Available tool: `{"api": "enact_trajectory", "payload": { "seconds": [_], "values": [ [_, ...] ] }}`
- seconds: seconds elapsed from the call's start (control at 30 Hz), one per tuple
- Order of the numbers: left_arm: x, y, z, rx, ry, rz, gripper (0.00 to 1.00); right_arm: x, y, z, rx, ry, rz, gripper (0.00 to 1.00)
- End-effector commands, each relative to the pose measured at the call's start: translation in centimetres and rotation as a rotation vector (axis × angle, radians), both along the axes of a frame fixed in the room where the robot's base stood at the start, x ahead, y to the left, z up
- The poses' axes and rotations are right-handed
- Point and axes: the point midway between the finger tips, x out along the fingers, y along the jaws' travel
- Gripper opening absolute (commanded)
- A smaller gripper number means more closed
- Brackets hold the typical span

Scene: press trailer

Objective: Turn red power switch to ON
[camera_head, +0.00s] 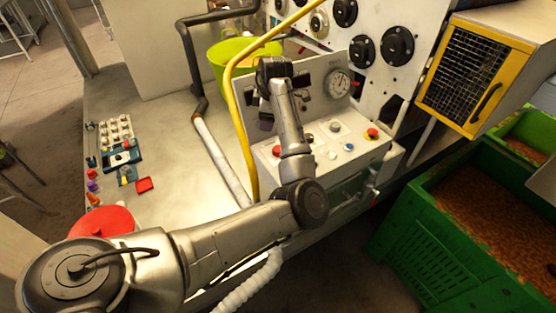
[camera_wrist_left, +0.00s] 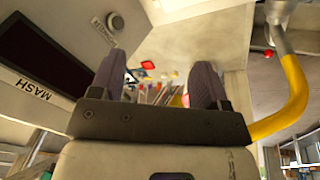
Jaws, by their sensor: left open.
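The control box (camera_head: 335,160) stands on the bench, with an upright panel and a sloping front. Small red buttons (camera_head: 277,150) and a red knob on a yellow base (camera_head: 372,133) sit on its front. I cannot tell which red part is the power switch; it may be hidden behind my arm. My left gripper (camera_head: 264,112) is at the upright panel's left part, partly hidden by its own wrist. In the left wrist view its two dark fingers (camera_wrist_left: 158,88) are apart with nothing between them. A panel with a dark display marked MASH (camera_wrist_left: 38,62) is left of them. My right gripper is not seen.
A yellow hose (camera_head: 241,125) runs down just left of the box. A gauge (camera_head: 337,83) is on the upright panel. A lime bucket (camera_head: 222,62) stands behind. Green crates (camera_head: 440,255) and a yellow-framed grille (camera_head: 475,75) are at right.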

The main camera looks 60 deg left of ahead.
Motion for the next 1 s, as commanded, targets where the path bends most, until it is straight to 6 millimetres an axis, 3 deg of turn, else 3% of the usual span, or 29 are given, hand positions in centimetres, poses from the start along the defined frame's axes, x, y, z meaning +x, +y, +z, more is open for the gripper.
{"api": "enact_trajectory", "payload": {
  "seconds": [0.03,0.1,0.47,0.67,1.0],
  "values": [
    [0.7,-0.2,-0.6,-0.047,-0.023,0.042,0.69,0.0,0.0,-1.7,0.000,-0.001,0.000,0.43],
    [1.3,-0.5,-0.4,-0.099,-0.040,0.093,0.69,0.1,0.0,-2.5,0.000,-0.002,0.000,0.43],
    [2.7,-1.6,0.0,-0.220,-0.063,0.198,0.69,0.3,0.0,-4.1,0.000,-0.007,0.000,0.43],
    [2.7,-1.6,-2.7,-0.223,-0.060,0.202,0.69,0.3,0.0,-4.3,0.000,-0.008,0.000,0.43],
    [2.7,-1.6,-8.9,-0.222,-0.062,0.201,0.69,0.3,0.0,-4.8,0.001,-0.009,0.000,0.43]
  ]
}}
